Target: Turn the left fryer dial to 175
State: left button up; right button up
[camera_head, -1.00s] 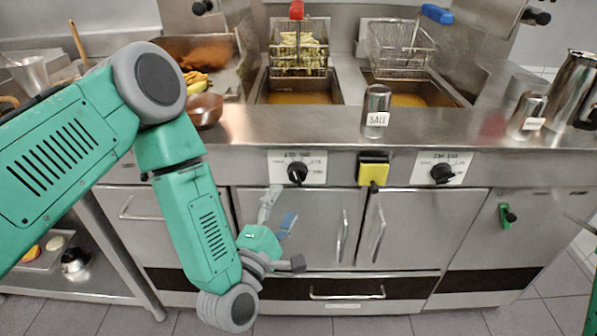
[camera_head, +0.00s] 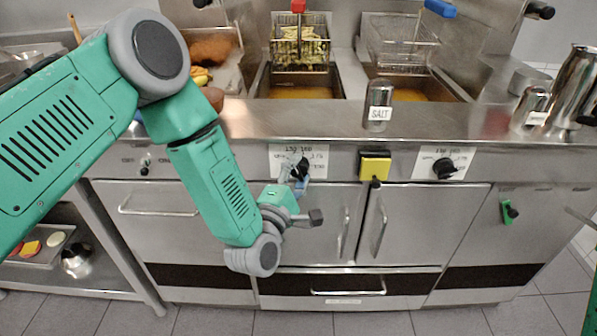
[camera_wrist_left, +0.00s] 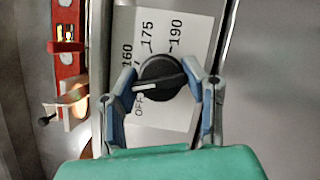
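The left fryer dial (camera_head: 301,168) is a black knob on a white label plate (camera_head: 318,150) below the counter edge. In the left wrist view the dial (camera_wrist_left: 160,78) has a white pointer line facing left, between OFF and 160. The 175 mark (camera_wrist_left: 147,38) is above the dial there. My left gripper (camera_head: 293,178) is at the dial. In the wrist view its fingers (camera_wrist_left: 160,85) are on both sides of the knob, with the blue pads appearing to touch it. In the head view the fingers partly cover the dial. My right gripper is not in view.
A second dial (camera_head: 444,168) and a yellow block (camera_head: 375,167) are on the panel to the right. A salt shaker (camera_head: 378,103) stands on the counter above. Fryer baskets (camera_head: 300,45) are behind. Door handles (camera_head: 343,235) project below the dial.

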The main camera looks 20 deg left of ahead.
pick_arm(q)
jog(key=shift+f, duration=0.1)
jog(key=m+g+p, duration=0.1)
jog(key=m+p, duration=0.2)
jog(key=shift+s, duration=0.1)
jog(key=m+g+p, duration=0.2)
jog(key=m+p, duration=0.1)
jog(key=m, duration=0.1)
jog(key=m+p, duration=0.2)
jog(key=m+g+y+p, duration=0.1)
jog(key=m, duration=0.1)
jog(key=shift+g+y+p, duration=0.3)
jog(key=shift+p, duration=0.1)
jog(key=shift+s+d+f+m+g+y+p, duration=0.1)
jog(key=shift+m+g+y+p, duration=0.5)
jog(key=shift+m, duration=0.5)
jog(key=o, duration=1)
jog(key=shift+o, duration=0.8)
